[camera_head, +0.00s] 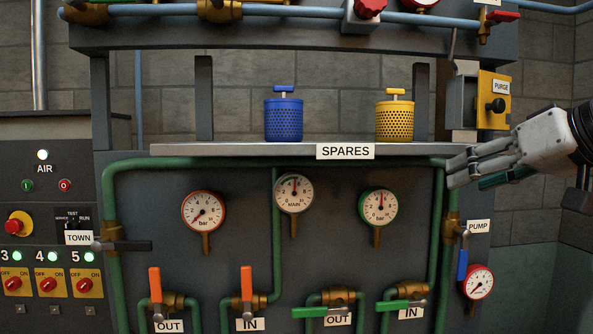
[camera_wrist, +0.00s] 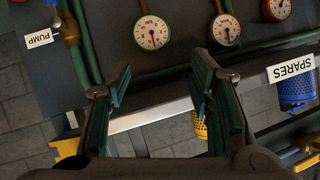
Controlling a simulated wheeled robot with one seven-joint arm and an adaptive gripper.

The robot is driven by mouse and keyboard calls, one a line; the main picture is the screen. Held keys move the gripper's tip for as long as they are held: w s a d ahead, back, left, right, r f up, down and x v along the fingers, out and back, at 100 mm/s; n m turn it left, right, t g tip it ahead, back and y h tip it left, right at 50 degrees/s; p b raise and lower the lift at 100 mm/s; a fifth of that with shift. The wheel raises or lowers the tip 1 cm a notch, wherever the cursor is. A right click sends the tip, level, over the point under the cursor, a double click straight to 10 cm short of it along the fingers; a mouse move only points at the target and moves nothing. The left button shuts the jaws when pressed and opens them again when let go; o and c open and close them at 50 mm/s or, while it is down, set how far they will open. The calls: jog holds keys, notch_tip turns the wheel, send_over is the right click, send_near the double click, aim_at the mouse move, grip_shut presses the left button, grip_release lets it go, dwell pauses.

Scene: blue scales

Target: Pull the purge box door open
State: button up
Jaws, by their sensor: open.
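The purge box (camera_head: 463,104) is a grey box at the upper right of the head view. Its yellow door (camera_head: 494,117) carries a PURGE label and a black knob (camera_head: 496,105). My gripper (camera_head: 457,167) is just below and left of the door, pointing left, apart from the knob. In the wrist view my gripper (camera_wrist: 165,72) is open, with nothing between its fingers. A yellow part at the lower left of that view (camera_wrist: 67,148) is probably the purge box; the knob is not visible there.
The SPARES shelf (camera_head: 240,150) holds a blue canister (camera_head: 283,120) and a yellow canister (camera_head: 394,121), left of my gripper. A green pipe (camera_head: 437,235) and the PUMP valve's blue handle (camera_head: 462,265) are below. A pipe with valves (camera_head: 300,14) runs overhead.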

jog(key=shift+a+f, duration=0.2)
